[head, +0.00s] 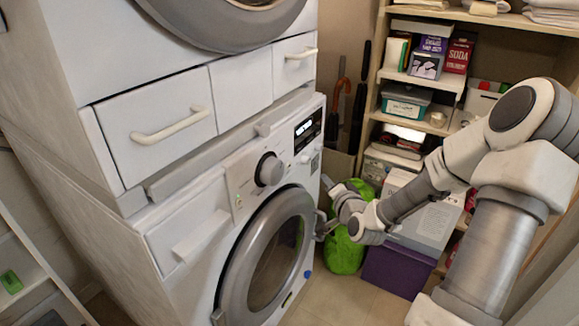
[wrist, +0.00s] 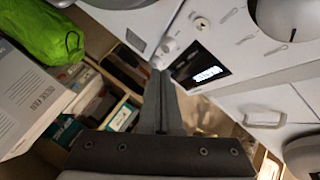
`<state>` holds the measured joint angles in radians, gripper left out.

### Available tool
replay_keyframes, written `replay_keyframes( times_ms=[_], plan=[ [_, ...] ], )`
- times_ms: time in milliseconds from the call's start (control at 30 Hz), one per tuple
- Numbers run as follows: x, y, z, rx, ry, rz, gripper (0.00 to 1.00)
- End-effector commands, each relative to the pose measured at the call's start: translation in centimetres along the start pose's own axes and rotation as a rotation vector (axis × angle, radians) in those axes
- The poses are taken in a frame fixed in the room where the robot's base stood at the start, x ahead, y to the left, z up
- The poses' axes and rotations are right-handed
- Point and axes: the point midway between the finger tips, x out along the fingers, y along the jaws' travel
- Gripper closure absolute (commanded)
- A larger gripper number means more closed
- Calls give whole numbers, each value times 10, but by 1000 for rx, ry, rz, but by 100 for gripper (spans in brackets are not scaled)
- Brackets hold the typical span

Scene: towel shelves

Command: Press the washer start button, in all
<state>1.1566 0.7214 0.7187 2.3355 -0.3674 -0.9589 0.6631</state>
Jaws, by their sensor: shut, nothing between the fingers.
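The washer (head: 190,235) is the lower white machine of a stack, with a round grey-rimmed door. Its panel has a large knob (head: 270,170), a lit display (head: 307,130) and small controls below the display. In the wrist view the display (wrist: 208,73) is just right of my fingertips. Two small round buttons, one nearer (wrist: 168,45) and one farther (wrist: 202,22), are beyond them; I cannot tell which is the start button. My gripper (head: 326,182) is shut and empty at the right edge of the washer front. Its fingers (wrist: 160,75) point toward the panel; contact cannot be told.
A second machine with a drawer handle (head: 170,127) sits above the washer. A green bag (head: 345,252) and purple box (head: 395,270) stand on the floor behind my arm. Shelves with boxes (head: 405,102) are at the right. Floor shows in front of the washer door.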

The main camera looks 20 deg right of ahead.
Motion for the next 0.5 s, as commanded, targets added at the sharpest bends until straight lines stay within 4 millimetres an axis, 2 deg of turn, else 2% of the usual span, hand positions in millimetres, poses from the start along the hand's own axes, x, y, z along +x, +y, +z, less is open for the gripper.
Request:
replay_keyframes(
  times_ms=[500],
  plan=[
    [46,-33,35,-2,-2,-2,100]
  ],
)
